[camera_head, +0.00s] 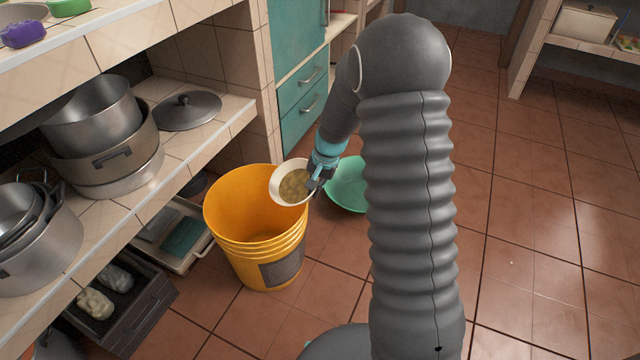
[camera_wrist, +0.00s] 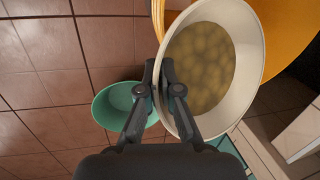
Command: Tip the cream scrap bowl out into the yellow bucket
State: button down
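The cream scrap bowl (camera_head: 281,193) is over the right rim of the yellow bucket (camera_head: 236,208) in the head view, tilted toward the bucket's mouth. Brownish-green lumpy scraps show inside the bowl. My gripper (camera_head: 314,184) is shut on the bowl's rim. In the wrist view, the two fingers of my gripper (camera_wrist: 161,88) pinch the near wall of the bowl (camera_wrist: 243,82), and the yellow bucket (camera_wrist: 291,32) is behind it. The bucket's bottom is hidden in the head view.
A green basin (camera_head: 349,186) stands on the tiled floor right of the bucket. Left are counter shelves with metal pots (camera_head: 92,118) and a lid (camera_head: 187,109). A dark crate (camera_head: 128,304) and a pale tray (camera_head: 178,232) sit low beside the bucket. Floor at right is clear.

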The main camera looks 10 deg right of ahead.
jog(key=shift+a+r+t+h+p, duration=0.25)
jog(key=shift+r+t+h+p, duration=0.15)
jog(key=shift+h+p, duration=0.15)
jog(key=shift+s+a+r+h, duration=0.1)
jog(key=shift+r+h, duration=0.1)
jog(key=shift+h, duration=0.05)
jog(key=shift+a, duration=0.1)
jog(key=shift+r+h+b, duration=0.1)
jog(key=shift+h+b, duration=0.2)
jog(key=shift+h, duration=0.1)
jog(key=shift+a+t+h+b, duration=0.15)
jog(key=shift+t+h+b, duration=0.2)
jog(key=shift+b, duration=0.7)
jog(key=b, duration=0.1)
jog(key=h+b, duration=0.1)
jog(key=b, duration=0.1)
jog(key=shift+s+a+t, duration=0.15)
jog(key=shift+a+t, duration=0.1)
jog(key=shift+s+a+r+n+t+h+b, duration=0.2)
jog(key=shift+a+r+h+b, duration=0.3)
jog(key=shift+b, duration=1.5)
jog(key=shift+s+a+r+n+t+h+b, duration=0.2)
jog(key=shift+h+b, duration=0.45)
jog(key=shift+b, duration=1.35)
jog(key=shift+r, duration=0.15)
